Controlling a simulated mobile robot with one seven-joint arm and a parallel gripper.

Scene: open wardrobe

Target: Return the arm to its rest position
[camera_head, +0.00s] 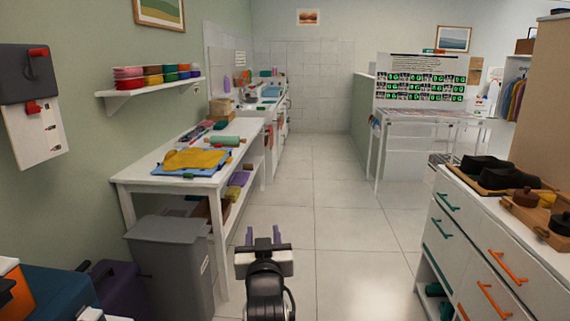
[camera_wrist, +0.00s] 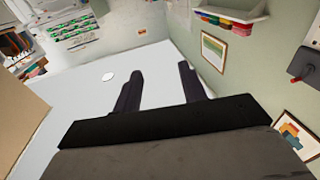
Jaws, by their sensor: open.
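My gripper (camera_head: 263,236) is in the lower middle of the head view, above the tiled floor and pointing away from the camera. Its two purple fingers stand apart with nothing between them. In the wrist view the open fingers (camera_wrist: 160,90) show dark against the ceiling and are also empty. My arm runs down out of the bottom of the head view, so its lower links are hidden. No object touches the gripper.
A white workbench (camera_head: 140,176) with cloths and a grey bin (camera_head: 172,262) stand at the left. A white drawer cabinet (camera_head: 467,236) with orange and teal handles stands at the right. The tiled floor (camera_head: 320,200) between them is clear.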

